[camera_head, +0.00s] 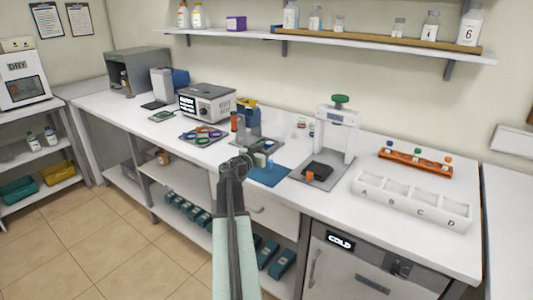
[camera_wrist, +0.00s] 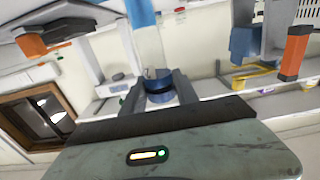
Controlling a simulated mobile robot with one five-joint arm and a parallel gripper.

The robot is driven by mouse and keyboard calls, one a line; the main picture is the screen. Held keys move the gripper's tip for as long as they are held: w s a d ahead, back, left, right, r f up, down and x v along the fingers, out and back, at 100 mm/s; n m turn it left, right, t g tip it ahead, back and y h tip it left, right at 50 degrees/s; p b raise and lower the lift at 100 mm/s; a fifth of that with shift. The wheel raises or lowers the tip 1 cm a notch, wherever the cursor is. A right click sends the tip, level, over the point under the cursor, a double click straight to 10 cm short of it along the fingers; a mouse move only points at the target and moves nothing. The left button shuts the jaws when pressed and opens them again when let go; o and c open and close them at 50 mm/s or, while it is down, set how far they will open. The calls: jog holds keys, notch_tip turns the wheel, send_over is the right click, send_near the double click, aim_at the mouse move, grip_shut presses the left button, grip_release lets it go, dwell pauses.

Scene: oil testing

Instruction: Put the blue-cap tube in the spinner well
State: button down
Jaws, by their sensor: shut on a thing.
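My gripper (camera_head: 240,161) is in front of the middle of the counter, at the near edge of the blue mat. In the wrist view my gripper (camera_wrist: 159,88) is shut on a clear tube with a dark blue cap (camera_wrist: 160,96), the blue-cap tube. The cap sits between the fingers, and the clear body runs away from them. The tube is hard to make out in the head view, behind my gripper. I cannot tell for sure which device is the spinner, and no well opening shows clearly.
The blue mat (camera_head: 270,176) lies beside a white stand with a green knob (camera_head: 340,100). An orange rack (camera_head: 414,163) with several coloured caps and a white lettered tray (camera_head: 412,205) are at right. A grey box device (camera_head: 207,101) and coloured rings (camera_head: 203,133) are at left.

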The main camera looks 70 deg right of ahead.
jog(key=shift+f, duration=0.85)
jog(key=shift+w+a+r, duration=0.1)
jog(key=shift+w+r, duration=0.1)
jog(key=shift+r, duration=0.05)
jog(key=shift+f, duration=0.25)
jog(key=c, duration=0.9)
grip_release()
jog(key=shift+r, duration=0.1)
jog(key=shift+r, duration=0.1)
jog(key=shift+a, duration=0.3)
jog(key=v, duration=1.1)
jog(key=shift+w+a, duration=0.15)
jog(key=shift+a, duration=0.1)
